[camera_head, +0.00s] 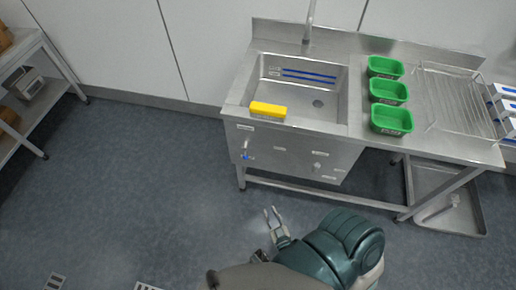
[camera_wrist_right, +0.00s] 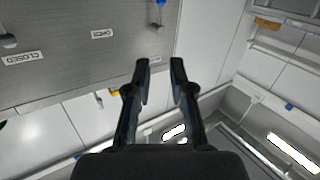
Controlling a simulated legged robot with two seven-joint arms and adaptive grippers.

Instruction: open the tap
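The steel sink (camera_head: 240,104) has a spout (camera_head: 309,22) at its back. On its front panel (camera_head: 275,150) hangs a blue-tipped lever (camera_head: 246,152) at the left, and a grey lever (camera_head: 317,166) sits at the right. In the right wrist view the blue-tipped lever (camera_wrist_right: 160,7) shows at the top edge, cut off. The grey lever (camera_wrist_right: 8,41) is at the left, near labels reading CLOSED (camera_wrist_right: 22,57) and OPEN (camera_wrist_right: 102,33). My right gripper (camera_head: 271,209) is open and empty, in front of and below the panel, touching neither lever. My left gripper is out of view.
A yellow brush (camera_head: 268,109) lies on the sink's front rim. Three green bins, one of them nearest the front (camera_head: 391,120), stand on the counter beside a wire rack (camera_head: 450,95). A shelf (camera_head: 50,85) stands at far left. The floor before the sink is clear.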

